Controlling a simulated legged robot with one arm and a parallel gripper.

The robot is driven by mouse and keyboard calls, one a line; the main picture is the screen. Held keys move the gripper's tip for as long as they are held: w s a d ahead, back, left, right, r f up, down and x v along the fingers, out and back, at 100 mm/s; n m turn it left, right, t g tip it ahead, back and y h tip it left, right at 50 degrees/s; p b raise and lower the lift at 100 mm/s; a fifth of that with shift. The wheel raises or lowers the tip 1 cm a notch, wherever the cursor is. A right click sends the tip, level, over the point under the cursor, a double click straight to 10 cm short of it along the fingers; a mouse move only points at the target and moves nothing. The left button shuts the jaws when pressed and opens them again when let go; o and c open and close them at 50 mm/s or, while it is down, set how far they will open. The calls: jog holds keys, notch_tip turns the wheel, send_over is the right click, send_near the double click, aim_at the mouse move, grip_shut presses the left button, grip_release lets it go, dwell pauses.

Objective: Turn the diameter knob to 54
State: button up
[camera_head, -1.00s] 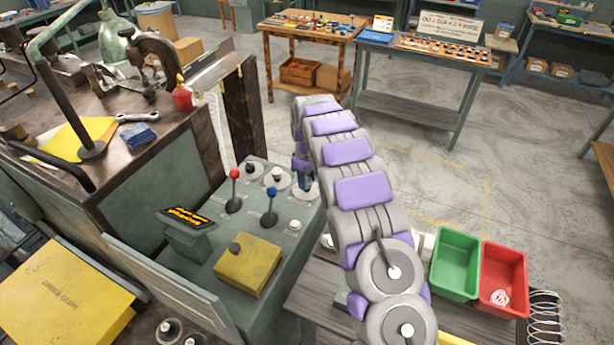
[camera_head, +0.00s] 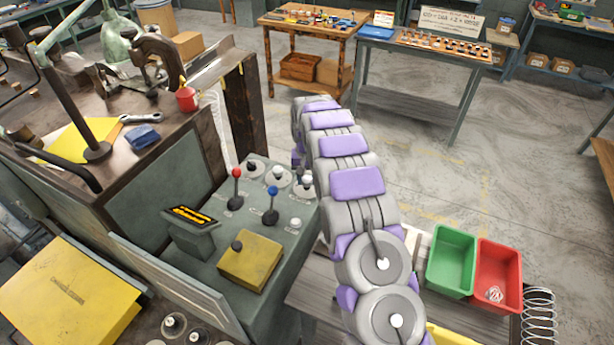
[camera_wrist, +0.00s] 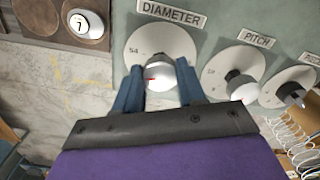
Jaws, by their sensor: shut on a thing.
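The diameter knob (camera_wrist: 165,74) is a white knob with a small red mark, on a pale round dial (camera_wrist: 150,38) under a DIAMETER label (camera_wrist: 171,14). The number 54 shows at the dial's left; other numbers are hidden or too small to read. My gripper (camera_wrist: 158,84) has its blue fingers on either side of the knob, shut on it. The red mark is on the left part of the knob's face, facing the 54 side. In the head view, my arm (camera_head: 345,150) reaches to the dials at the panel's far right corner, and the fingers are mostly hidden.
The pitch knob (camera_wrist: 241,86) and a third dial (camera_wrist: 290,88) stand to the right in the wrist view. A red-topped lever (camera_head: 236,190) and a blue-topped lever (camera_head: 271,207) rise from the panel. Green (camera_head: 452,262) and red (camera_head: 497,275) bins stand right of my arm.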

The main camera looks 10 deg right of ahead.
aim_at(306, 179)
jog(key=shift+m+p, duration=0.3)
jog(key=shift+m, duration=1.9)
jog(key=o, duration=1.1)
jog(key=shift+a, duration=0.1)
jog(key=shift+c, duration=0.2)
jog(key=shift+r, duration=0.1)
notch_tip(306, 179, up, 17)
jog(key=shift+w, duration=0.1)
